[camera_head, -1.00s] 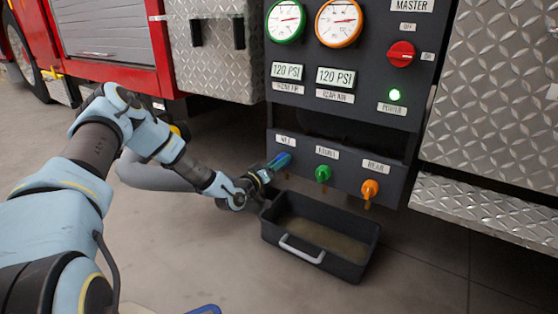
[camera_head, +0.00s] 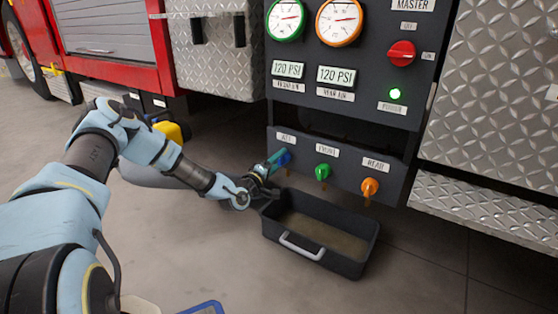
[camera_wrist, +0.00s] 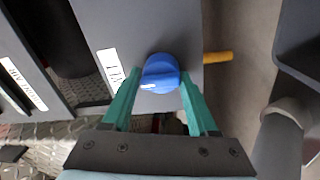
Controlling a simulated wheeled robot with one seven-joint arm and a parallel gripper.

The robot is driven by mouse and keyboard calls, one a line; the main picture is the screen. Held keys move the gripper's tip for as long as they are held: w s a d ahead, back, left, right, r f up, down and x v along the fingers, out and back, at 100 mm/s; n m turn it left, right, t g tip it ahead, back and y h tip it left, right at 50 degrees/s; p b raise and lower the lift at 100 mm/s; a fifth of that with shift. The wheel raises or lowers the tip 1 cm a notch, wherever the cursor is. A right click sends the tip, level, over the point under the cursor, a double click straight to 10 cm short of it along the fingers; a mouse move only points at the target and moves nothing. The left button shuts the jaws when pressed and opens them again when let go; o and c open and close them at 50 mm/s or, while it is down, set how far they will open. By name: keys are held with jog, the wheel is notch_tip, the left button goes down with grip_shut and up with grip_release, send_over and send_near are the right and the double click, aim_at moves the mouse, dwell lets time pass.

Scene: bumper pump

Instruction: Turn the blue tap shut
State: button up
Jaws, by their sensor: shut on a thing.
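The blue tap (camera_head: 284,157) is at the left of a row of taps on the dark lower panel, under a white label. In the wrist view the round blue knob (camera_wrist: 160,70) sits between my two teal fingers, with a small white mark near its lower edge. My gripper (camera_wrist: 161,82) is shut on the knob, one finger on each side. In the head view my gripper (camera_head: 271,164) reaches the tap from the left and partly covers it. A brass-coloured spout (camera_wrist: 217,57) shows beside the knob in the wrist view.
A green tap (camera_head: 322,172) and an orange tap (camera_head: 370,187) are to the right on the same panel. A black drip tray (camera_head: 345,268) with brownish liquid stands on the floor below, close under my wrist. Gauges and a red master switch (camera_head: 402,53) are above.

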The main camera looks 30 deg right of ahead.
jog(key=shift+w+a+f+n, duration=0.2)
jog(key=shift+w+f+n, duration=0.05)
jog(key=shift+f+n, duration=0.05)
jog(key=o, duration=1.1)
jog(key=shift+c, duration=0.2)
jog(key=shift+o, duration=1.2)
jog(key=shift+s+d+r, duration=0.1)
jog(key=shift+s+d, duration=0.05)
jog(key=p+v, duration=0.3)
jog(key=v, duration=0.8)
jog(key=shift+p, duration=0.3)
